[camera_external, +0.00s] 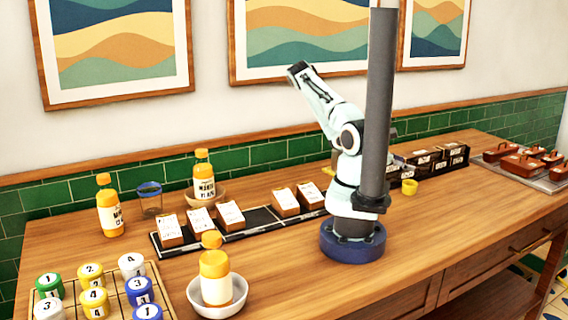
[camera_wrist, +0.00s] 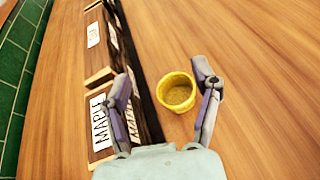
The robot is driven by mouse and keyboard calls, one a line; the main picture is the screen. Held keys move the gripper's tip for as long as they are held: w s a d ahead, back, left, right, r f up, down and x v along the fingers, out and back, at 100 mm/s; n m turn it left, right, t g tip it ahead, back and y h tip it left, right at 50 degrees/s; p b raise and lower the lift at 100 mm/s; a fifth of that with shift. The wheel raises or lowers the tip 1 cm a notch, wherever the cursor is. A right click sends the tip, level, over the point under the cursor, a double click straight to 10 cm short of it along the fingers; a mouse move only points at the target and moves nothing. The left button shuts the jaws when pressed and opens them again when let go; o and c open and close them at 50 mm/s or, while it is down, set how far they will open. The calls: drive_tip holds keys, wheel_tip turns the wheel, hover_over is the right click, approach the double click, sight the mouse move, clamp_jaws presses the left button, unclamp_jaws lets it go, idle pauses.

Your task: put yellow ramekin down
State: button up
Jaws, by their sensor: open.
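The yellow ramekin (camera_wrist: 176,92) stands upright on the wooden table in the wrist view, beside a dark-edged row of labelled boxes. It looks empty. My gripper (camera_wrist: 163,78) is open, with one finger on each side of the ramekin in the picture. The right finger looks close to its rim; I cannot tell whether they touch. The left finger overlaps the row of boxes in the picture. In the external view the ramekin (camera_external: 409,187) is on the table right of my arm's base. My gripper cannot be made out there.
Dark labelled boxes (camera_external: 430,160) stand behind the ramekin. A tray of red-brown lidded boxes (camera_external: 520,163) is at the far right. Bottles, a glass (camera_external: 149,198), a bowl (camera_external: 217,300) and numbered jars (camera_external: 93,300) are on the left. Table right of the ramekin is clear.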

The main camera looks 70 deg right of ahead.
sight(403, 185)
wheel_tip(403, 185, down, 4)
drive_tip(key=shift+f, duration=0.2)
drive_tip(key=f, duration=0.3)
drive_tip(key=shift+s+f, duration=0.2)
drive_tip(key=shift+f, duration=0.05)
drive_tip(key=x, duration=0.2)
drive_tip(key=shift+s+d, duration=0.25)
drive_tip(key=c, duration=0.8)
